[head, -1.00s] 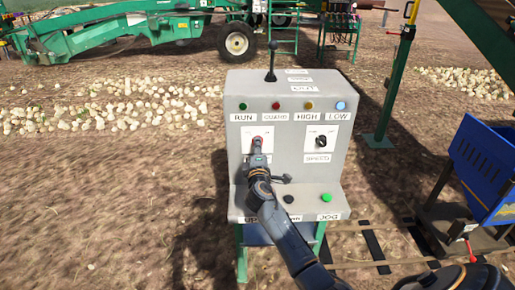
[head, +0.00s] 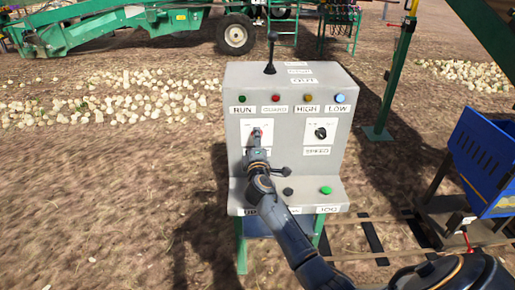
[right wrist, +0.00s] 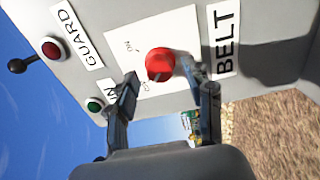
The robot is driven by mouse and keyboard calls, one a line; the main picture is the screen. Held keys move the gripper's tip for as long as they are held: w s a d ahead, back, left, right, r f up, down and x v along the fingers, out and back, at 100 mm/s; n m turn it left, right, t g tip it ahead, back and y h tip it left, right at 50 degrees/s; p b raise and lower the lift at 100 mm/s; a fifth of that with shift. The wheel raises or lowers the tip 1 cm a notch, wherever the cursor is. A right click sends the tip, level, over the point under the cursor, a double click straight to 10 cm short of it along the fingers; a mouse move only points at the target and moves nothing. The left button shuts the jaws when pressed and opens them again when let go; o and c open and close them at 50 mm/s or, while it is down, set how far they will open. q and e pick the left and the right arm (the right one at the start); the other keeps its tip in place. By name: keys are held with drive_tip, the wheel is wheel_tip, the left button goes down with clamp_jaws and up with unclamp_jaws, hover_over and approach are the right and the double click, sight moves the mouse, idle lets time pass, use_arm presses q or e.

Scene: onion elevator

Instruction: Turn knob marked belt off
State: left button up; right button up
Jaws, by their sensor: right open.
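The red belt knob (right wrist: 159,64) sits on a white plate with ON and OFF marks, beside the BELT label (right wrist: 228,38) in the right wrist view. Which mark it points to I cannot tell. In the head view the knob (head: 257,132) is small, on the left of the grey control box (head: 290,90). My right gripper (right wrist: 160,90) is open, its fingers on either side of the knob's line. One fingertip is close to the knob; I cannot tell if they touch. In the head view my right gripper (head: 256,150) is just in front of the plate, partly covering the label. My left gripper is not in view.
A black speed knob (head: 320,133) is on the box's right. Lamps, a black lever (head: 271,55) and a green jog button (head: 326,190) are also on the box. A blue bin (head: 482,160) stands at right. Onions (head: 120,100) lie on the ground behind.

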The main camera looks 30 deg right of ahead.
drive_tip(key=v, duration=1.1)
drive_tip(key=shift+s, duration=0.3)
drive_tip(key=s+a+f+m+g+y, duration=0.1)
drive_tip(key=s+a+f+g+y, duration=0.15)
drive_tip(key=f, duration=0.95)
drive_tip(key=s+a+f+g+y, duration=0.2)
drive_tip(key=s+a+f, duration=0.15)
drive_tip(key=f, duration=0.85)
drive_tip(key=s+a+f+m+g+y, duration=0.15)
drive_tip(key=s+f, duration=0.25)
drive_tip(key=f, duration=0.8)
drive_tip(key=s+a+f+m+g+y, duration=0.1)
drive_tip(key=s+a+f+m+g, duration=0.1)
drive_tip(key=s+f, duration=0.7)
drive_tip(key=s+a+f+m+g+y, duration=0.1)
drive_tip(key=s+a+f+g+y, duration=0.15)
drive_tip(key=s+f, duration=0.65)
drive_tip(key=s+f+m+g, duration=0.2)
drive_tip(key=s, duration=0.9)
drive_tip(key=s+f+m+g, duration=0.1)
drive_tip(key=s+f+m, duration=0.1)
drive_tip(key=s, duration=0.9)
drive_tip(key=shift+a+g, duration=0.3)
drive_tip(key=shift+g, duration=0.05)
